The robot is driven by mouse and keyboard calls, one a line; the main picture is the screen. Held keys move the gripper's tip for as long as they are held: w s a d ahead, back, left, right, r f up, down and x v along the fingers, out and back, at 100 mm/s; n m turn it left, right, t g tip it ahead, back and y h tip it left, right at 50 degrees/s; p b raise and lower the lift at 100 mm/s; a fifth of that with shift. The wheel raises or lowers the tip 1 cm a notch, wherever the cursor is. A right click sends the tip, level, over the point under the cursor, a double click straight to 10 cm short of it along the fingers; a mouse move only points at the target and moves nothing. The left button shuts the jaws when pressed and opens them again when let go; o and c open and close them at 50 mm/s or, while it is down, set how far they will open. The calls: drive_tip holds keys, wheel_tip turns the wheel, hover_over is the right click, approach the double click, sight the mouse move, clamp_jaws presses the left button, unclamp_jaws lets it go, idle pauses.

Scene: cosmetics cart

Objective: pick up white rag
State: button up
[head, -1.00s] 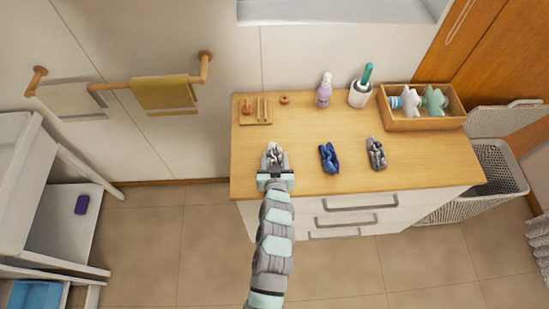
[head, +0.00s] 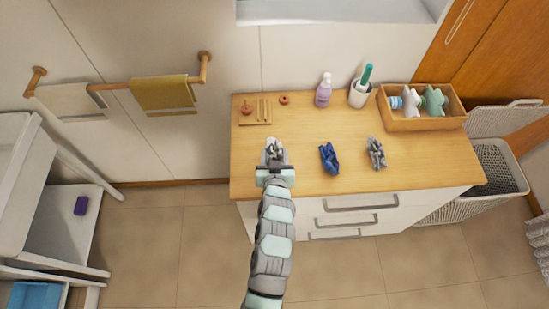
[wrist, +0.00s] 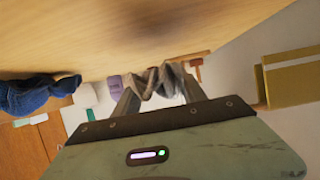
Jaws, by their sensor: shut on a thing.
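My gripper (head: 274,160) is shut on the white rag (head: 274,147) over the front left part of the wooden cart top (head: 305,180). In the wrist view the crumpled rag (wrist: 158,80) sits between the two fingers (wrist: 157,92). A dark blurred shadow lies on the wood near it, and the rag seems to be a little clear of the surface. Part of the rag is hidden by the gripper in the head view.
A blue rag (head: 329,158) and a grey rag (head: 376,153) lie to the right. Behind stand a pump bottle (head: 323,92), a brush holder (head: 360,95), a wooden box (head: 425,122) and a small wooden tray (head: 256,118). A yellow towel (head: 164,93) hangs on the wall rail.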

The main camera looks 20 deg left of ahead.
wheel_tip(320, 180, up, 23)
idle(0.4)
drive_tip(key=shift+a, duration=0.1)
drive_tip(key=a+p, duration=0.1)
drive_tip(key=a, duration=0.6)
drive_tip(key=b, duration=0.2)
hover_over(274, 151)
drive_tip(key=shift+d, duration=0.1)
idle(2.5)
